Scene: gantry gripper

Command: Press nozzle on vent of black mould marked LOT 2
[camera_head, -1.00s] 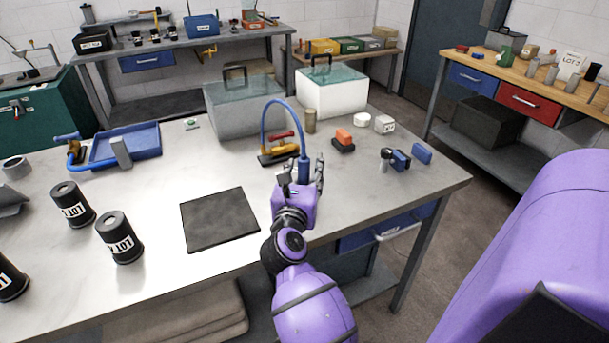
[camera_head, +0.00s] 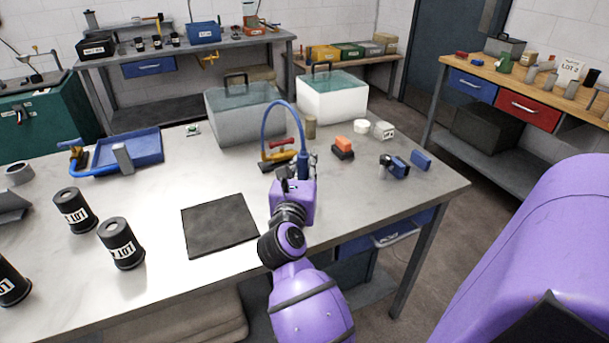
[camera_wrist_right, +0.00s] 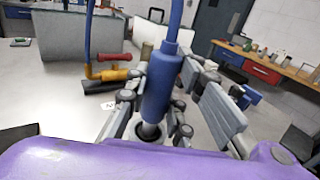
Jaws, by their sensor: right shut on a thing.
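Several black cylindrical moulds stand on the left of the steel table: one upper (camera_head: 74,210), one nearer (camera_head: 121,243), and one at the left edge (camera_head: 10,281). Their white labels read LOT, but I cannot make out the numbers. My right gripper (camera_head: 300,167) is over the table, right of the dark mat, shut on the blue nozzle (camera_wrist_right: 161,85). The nozzle is upright between the fingers, its lower tip partly hidden by them. A blue hose (camera_head: 268,119) arches from it to a yellow fitting with a red handle (camera_head: 278,151). My left gripper is not in view.
A dark square mat (camera_head: 219,226) lies between the moulds and my right arm. A blue tray (camera_head: 128,151) sits at back left. Two glass-lidded bins (camera_head: 245,113) stand behind the hose. A white LOT 2 card (camera_head: 570,69) stands on the wooden bench.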

